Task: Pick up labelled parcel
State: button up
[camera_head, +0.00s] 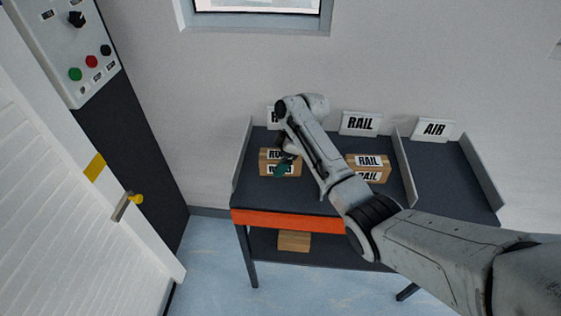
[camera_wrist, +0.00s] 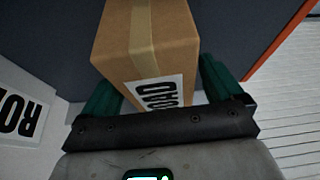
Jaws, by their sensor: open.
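A brown cardboard parcel (camera_head: 267,168) with white labels stands on the left lane of the dark table, partly hidden by my gripper. In the wrist view the parcel (camera_wrist: 175,45) has a tape strip and a white label reading ROAD. My gripper (camera_head: 287,166) is at this parcel, and in the wrist view its teal fingers (camera_wrist: 157,78) are open, one on each side of the parcel's near end. I cannot tell whether they touch it. A second parcel (camera_head: 383,169), labelled RAIL, stands on the middle lane, right of my arm.
Lane signs stand at the back: one mostly hidden (camera_head: 271,118), RAIL (camera_head: 360,123) and AIR (camera_head: 433,130). The wrist view shows a ROAD sign (camera_wrist: 22,115). Dividers (camera_head: 404,170) separate the lanes. The AIR lane (camera_head: 446,180) is empty. A plain box (camera_head: 294,241) lies on the lower shelf.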

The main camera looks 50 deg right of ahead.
jog(key=c, duration=1.2)
jog(key=shift+c, duration=0.4)
jog(key=shift+r, duration=0.15)
